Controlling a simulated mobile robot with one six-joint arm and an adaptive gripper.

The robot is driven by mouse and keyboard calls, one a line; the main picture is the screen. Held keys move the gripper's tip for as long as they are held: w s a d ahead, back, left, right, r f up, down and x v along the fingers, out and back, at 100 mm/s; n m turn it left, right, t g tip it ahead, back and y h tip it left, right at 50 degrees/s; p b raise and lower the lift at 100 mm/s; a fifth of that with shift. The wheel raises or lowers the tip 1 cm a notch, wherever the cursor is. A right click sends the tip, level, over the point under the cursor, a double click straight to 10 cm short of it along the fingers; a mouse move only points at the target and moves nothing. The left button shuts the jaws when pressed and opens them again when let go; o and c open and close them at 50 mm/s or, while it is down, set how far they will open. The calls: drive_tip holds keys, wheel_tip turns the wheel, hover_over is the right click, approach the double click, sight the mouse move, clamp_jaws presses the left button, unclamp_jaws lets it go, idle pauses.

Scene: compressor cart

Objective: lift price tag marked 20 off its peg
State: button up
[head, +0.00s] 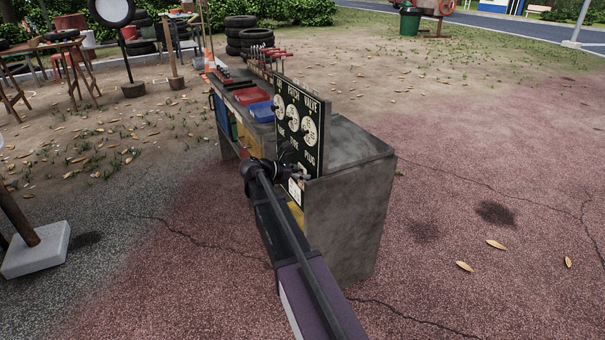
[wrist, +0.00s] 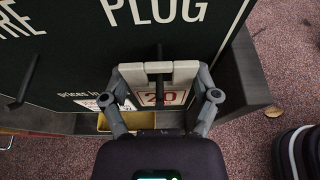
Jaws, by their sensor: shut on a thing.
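The price tag marked 20 (wrist: 162,99) is white with red figures and shows in the wrist view below the finger pads, at the black board under the word PLUG. In the head view a white tag (head: 295,191) shows low on the board beside my gripper. A dark peg (wrist: 159,52) sticks out at the pads. I cannot tell whether the tag still hangs on it. The gripper also shows in the head view (head: 304,176).
The black board (head: 284,105) with several round white labels stands on a grey cart (head: 350,200). Another peg (wrist: 25,80) sticks out at left in the wrist view. A yellow bin (wrist: 140,121) lies below. Pavement right of the cart is clear.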

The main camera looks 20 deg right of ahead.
drive_tip(key=shift+r+p, duration=0.5)
drive_tip(key=shift+r, duration=0.15)
drive_tip(key=a, duration=1.8)
drive_tip(key=shift+s, duration=0.3)
wheel_tip(320, 180, up, 35)
drive_tip(key=p, duration=3.5)
drive_tip(key=shift+r, duration=0.15)
